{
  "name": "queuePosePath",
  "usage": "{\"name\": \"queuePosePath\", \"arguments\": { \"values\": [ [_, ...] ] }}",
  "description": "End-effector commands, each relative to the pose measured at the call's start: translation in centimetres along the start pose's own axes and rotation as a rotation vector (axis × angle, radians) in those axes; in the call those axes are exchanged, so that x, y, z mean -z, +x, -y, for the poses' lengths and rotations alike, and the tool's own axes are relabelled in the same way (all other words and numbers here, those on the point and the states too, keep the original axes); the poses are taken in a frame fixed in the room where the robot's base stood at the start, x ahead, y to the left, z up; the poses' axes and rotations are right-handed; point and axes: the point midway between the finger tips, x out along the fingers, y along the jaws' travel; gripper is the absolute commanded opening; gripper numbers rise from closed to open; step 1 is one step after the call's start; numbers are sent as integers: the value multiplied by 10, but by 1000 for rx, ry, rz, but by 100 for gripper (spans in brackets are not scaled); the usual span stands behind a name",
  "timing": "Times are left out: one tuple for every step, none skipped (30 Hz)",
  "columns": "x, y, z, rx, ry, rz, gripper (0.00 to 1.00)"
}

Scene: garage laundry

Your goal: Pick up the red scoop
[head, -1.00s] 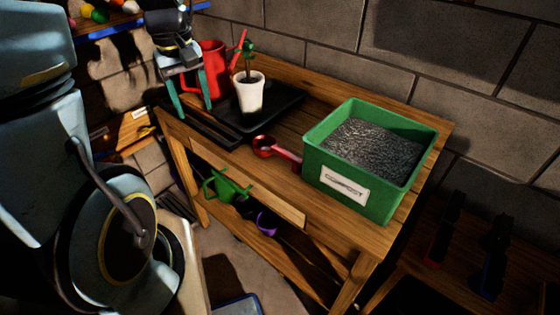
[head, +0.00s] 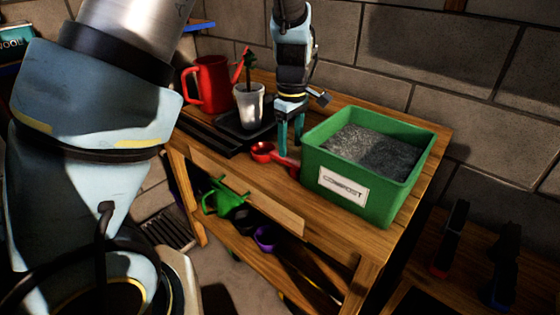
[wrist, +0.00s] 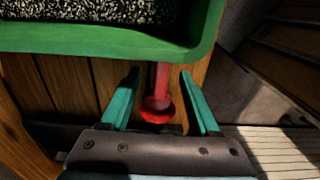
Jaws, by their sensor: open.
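The red scoop (head: 264,151) lies on the wooden workbench (head: 225,162), its bowl to the left and its handle running right toward the green compost box (head: 395,192). My gripper (head: 290,145) is open and points down over the scoop, close to the box's left side. In the wrist view the scoop (wrist: 156,108) shows between the two teal fingers of my gripper (wrist: 160,105), apart from both. Its handle runs up to the green box rim (wrist: 110,42), which hides the far end. I cannot tell the exact height of the fingertips above the bench.
A white pot (head: 249,104) with a plant stands on a black tray (head: 230,127) to the left. A red watering can (head: 209,84) is behind it. A green watering can (head: 226,196) and a purple item (head: 265,238) sit on the lower shelf.

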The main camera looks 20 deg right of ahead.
Motion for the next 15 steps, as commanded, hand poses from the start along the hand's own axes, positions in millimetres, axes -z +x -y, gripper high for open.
{"name": "queuePosePath", "arguments": {
  "values": [
    [0,4,0,0,0,0,62],
    [0,5,0,0,0,0,62],
    [0,7,0,0,0,0,62],
    [-1,9,1,1,0,0,62],
    [-1,11,1,2,0,1,62],
    [-2,15,2,2,-1,0,62],
    [-3,19,3,3,-1,0,62],
    [-5,23,4,5,-1,0,62],
    [-7,29,5,4,-1,1,62],
    [-8,34,5,4,-1,1,62],
    [-9,38,6,4,-1,0,62],
    [-8,44,5,3,-1,0,62],
    [-8,48,5,2,-1,0,62],
    [-8,52,5,2,-1,0,62],
    [-8,55,5,1,-1,1,62]
  ]
}}
